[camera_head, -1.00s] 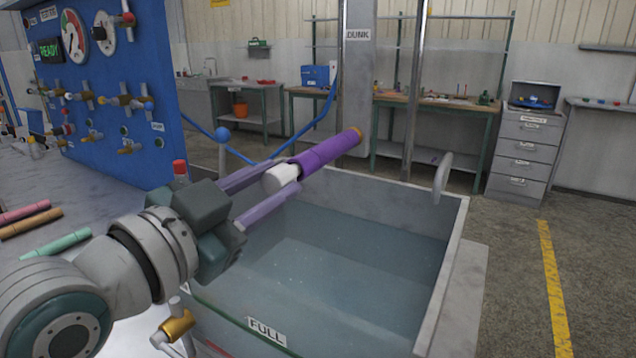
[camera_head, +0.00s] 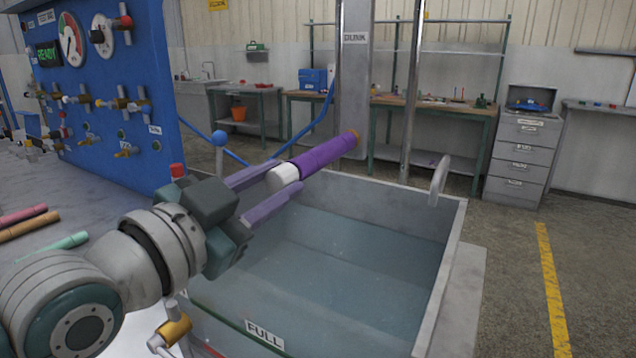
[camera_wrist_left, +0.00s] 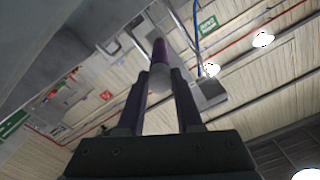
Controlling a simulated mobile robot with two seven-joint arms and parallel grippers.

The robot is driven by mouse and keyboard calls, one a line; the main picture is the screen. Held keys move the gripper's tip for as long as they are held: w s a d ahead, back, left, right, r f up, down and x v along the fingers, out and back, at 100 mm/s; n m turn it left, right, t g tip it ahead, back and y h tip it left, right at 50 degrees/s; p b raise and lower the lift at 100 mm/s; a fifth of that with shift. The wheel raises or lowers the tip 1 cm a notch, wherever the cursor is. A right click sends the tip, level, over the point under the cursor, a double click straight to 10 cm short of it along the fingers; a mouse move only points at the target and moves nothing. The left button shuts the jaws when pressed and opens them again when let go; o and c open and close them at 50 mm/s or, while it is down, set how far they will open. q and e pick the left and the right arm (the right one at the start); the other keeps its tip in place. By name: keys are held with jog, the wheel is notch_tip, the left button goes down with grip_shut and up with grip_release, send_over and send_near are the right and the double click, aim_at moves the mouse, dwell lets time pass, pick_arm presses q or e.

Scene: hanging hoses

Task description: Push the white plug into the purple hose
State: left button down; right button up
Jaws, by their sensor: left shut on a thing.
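The white plug (camera_head: 284,178) is between the two purple-grey fingers of my left gripper (camera_head: 287,177), which is shut on it. The purple hose (camera_head: 324,153) extends from the plug up and right to an orange-brown end near the grey column. Plug and hose are roughly in line and appear to meet; I cannot tell how deep the plug sits. In the left wrist view, the plug (camera_wrist_left: 160,78) shows at the fingertips, with the hose (camera_wrist_left: 160,50) behind it. My right gripper is not in view.
A water-filled tank (camera_head: 452,262) lies below the hose. The grey column (camera_head: 356,80) stands behind it. A blue panel (camera_head: 110,110) with gauges and valves is at left. Several coloured tubes lie on the left bench. The air right of the hose is clear.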

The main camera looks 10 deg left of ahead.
pick_arm(q)
jog(key=shift+w+d, duration=0.1)
dwell(0.3)
jog(key=c, duration=0.5)
grip_release()
jog(key=shift+w, duration=0.1)
jog(key=v, duration=1)
